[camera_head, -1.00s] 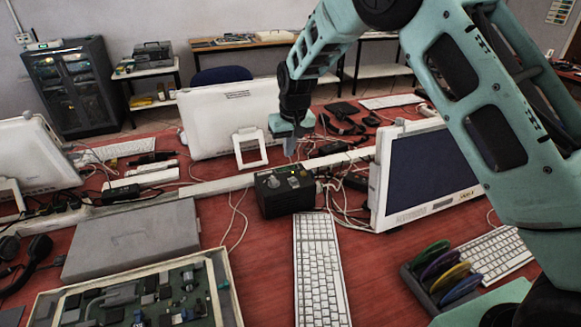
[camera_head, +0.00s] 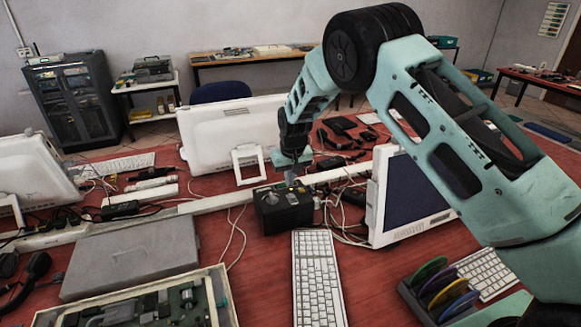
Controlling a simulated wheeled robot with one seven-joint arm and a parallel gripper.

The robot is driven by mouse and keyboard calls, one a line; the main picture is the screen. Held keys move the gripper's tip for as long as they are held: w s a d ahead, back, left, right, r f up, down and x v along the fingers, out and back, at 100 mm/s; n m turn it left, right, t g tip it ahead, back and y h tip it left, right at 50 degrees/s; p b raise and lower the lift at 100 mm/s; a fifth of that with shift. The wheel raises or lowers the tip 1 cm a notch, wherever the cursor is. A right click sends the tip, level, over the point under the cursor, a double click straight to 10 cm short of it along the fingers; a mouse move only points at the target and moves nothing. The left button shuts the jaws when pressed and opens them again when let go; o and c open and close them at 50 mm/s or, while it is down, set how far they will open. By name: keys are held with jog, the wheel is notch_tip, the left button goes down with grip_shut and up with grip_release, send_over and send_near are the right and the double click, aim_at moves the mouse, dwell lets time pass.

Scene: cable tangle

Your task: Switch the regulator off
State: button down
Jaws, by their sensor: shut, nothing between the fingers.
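The regulator (camera_head: 283,208) is a black box on the red table, just behind the white keyboard. Its top carries a knob or switch and a small yellow mark, both too small to read. My gripper (camera_head: 291,181) is shut and points down over the back part of the regulator's top. Its tip is at or very close to the top surface; I cannot tell whether it touches. The gripper partly hides the controls, and the switch position does not show.
A white monitor (camera_head: 225,138) stands behind, and another monitor (camera_head: 416,187) stands close to the right. Loose cables (camera_head: 350,214) tangle beside the regulator. The keyboard (camera_head: 318,278) lies in front, with a grey case (camera_head: 130,260) to the left.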

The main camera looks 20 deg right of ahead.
aim_at(290, 194)
jog(key=shift+w+f+p, duration=0.2)
jog(key=shift+f, duration=0.85)
jog(key=shift+w+f+p, duration=0.15)
jog(key=shift+w+f, duration=0.05)
jog(key=shift+f, duration=0.8)
jog(key=shift+s+b, duration=0.25)
jog(key=shift+b, duration=0.05)
jog(key=shift+s, duration=0.35)
jog(key=shift+r, duration=0.1)
jog(key=shift+r, duration=0.1)
jog(key=shift+s+r+p, duration=0.1)
jog(key=shift+r+p, duration=0.35)
jog(key=shift+r, duration=0.3)
